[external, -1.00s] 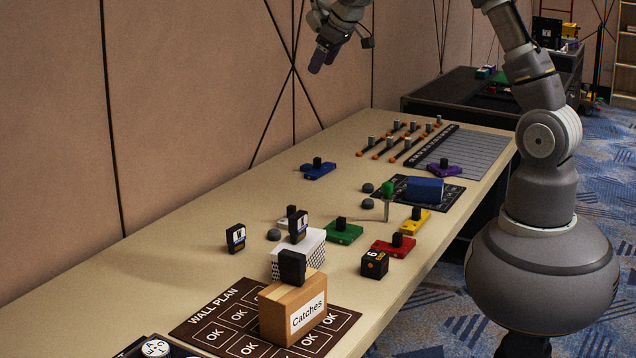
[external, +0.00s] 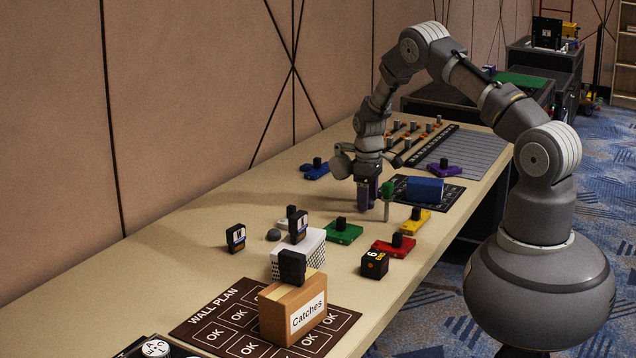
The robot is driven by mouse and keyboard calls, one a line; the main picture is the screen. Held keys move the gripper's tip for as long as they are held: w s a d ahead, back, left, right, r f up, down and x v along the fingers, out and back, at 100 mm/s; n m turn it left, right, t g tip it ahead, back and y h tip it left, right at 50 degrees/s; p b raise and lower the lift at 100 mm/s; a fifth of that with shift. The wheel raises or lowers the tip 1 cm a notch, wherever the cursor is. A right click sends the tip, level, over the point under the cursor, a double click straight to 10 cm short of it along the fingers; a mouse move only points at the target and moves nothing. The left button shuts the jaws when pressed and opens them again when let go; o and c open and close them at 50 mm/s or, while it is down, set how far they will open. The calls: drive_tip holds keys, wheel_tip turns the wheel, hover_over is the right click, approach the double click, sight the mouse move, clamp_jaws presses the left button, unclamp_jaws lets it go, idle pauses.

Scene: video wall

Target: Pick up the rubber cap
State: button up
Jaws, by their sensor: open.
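A small dark grey dome (external: 274,235), which looks like a rubber cap, sits on the table left of the white patterned box. Two similar domes that showed near the green-topped post are now hidden behind my gripper. My gripper (external: 367,207) points down with its purple-grey fingers low at that spot, just left of the post. It is open. I cannot tell whether a dome is between the fingers or touching them.
The green-topped post (external: 387,200) stands close to the right of my gripper. A blue block (external: 425,190) lies on a dark mat further right. Green (external: 343,232), yellow (external: 415,221) and red (external: 394,246) knobbed pieces lie nearer. The table's left side is clear.

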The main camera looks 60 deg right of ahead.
drive_tip(key=c, duration=1.1)
